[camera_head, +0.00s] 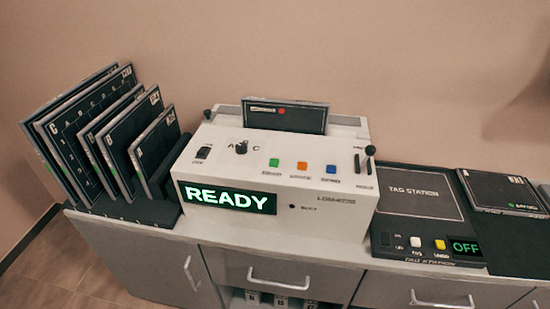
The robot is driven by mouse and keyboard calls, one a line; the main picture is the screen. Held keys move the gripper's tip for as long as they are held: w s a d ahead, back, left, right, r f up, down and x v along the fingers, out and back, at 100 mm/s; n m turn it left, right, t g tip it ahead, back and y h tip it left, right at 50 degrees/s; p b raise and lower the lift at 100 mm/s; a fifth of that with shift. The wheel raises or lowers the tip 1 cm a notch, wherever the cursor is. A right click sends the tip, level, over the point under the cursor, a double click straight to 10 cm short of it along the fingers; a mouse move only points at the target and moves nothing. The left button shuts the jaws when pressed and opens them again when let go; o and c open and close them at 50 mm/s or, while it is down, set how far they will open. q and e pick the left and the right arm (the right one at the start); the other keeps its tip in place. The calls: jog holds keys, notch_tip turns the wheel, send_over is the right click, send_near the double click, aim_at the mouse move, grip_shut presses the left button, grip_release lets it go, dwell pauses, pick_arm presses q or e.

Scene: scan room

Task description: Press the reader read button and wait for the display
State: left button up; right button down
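The reader (325,216) is a white box in the middle of the counter. Its front display (231,198) shows READY in glowing letters. A green button (274,162), an orange button (302,166) and a blue button (331,169) sit on its sloped top; their labels are too small to read, so I cannot tell which is read. A knob (241,147) sits to their left. A dark cassette (284,117) stands upright at the reader's back, with a red dot on it. Neither gripper is in view.
Several dark cassettes (83,127) lean in a rack at the left. A tag station (418,203) at the right has a white button (415,242), a yellow button (441,245) and a display reading OFF (465,247). A flat cassette (502,191) lies beside it. Drawers with handles (278,280) are below.

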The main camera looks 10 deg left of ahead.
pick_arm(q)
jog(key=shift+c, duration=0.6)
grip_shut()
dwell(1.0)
